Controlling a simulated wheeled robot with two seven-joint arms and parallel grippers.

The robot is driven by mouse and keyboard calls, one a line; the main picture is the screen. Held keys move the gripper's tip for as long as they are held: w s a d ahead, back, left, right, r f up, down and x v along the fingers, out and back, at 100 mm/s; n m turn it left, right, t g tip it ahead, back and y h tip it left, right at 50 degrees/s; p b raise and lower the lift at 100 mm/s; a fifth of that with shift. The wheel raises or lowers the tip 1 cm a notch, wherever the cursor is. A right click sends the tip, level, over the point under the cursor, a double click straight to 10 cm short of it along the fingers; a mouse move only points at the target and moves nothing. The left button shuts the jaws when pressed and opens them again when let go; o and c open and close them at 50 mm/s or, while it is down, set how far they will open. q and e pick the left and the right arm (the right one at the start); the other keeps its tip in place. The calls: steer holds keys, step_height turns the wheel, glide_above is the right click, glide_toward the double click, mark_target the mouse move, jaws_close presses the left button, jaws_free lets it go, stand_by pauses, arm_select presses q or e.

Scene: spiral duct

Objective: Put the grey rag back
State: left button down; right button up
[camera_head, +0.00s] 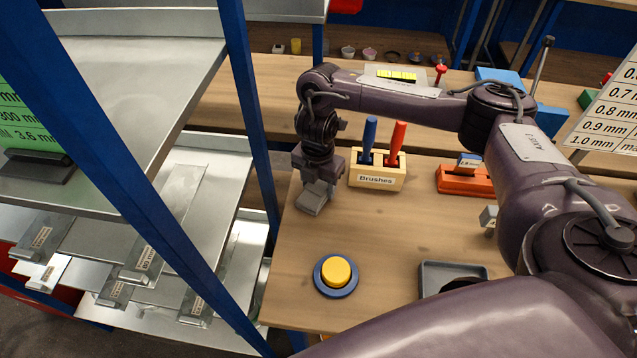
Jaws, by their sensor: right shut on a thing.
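My right gripper (316,186) points down over the left end of the wooden bench, just left of the brush holder. It is shut on a small grey piece (312,198), which I take to be the grey rag. The piece is partly hidden by the jaws and sits at or close above the bench top; I cannot tell whether it touches. A grey tray (432,268) lies on the bench near the front, partly hidden by my arm, with something dark in it. My left gripper is not in view.
A wooden brush holder (377,181) carries a blue and a red brush. A yellow button (336,271) on a blue base is at the front left. An orange holder (462,180) stands to the right. A blue-post metal rack (245,110) borders the bench on the left.

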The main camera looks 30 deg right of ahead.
mark_target(318, 186)
steer(key=o, duration=0.9)
steer(key=shift+f, duration=0.1)
steer(key=shift+o, duration=0.2)
step_height(318, 186, up, 12)
steer(key=p, duration=0.3)
steer(key=shift+r, duration=0.2)
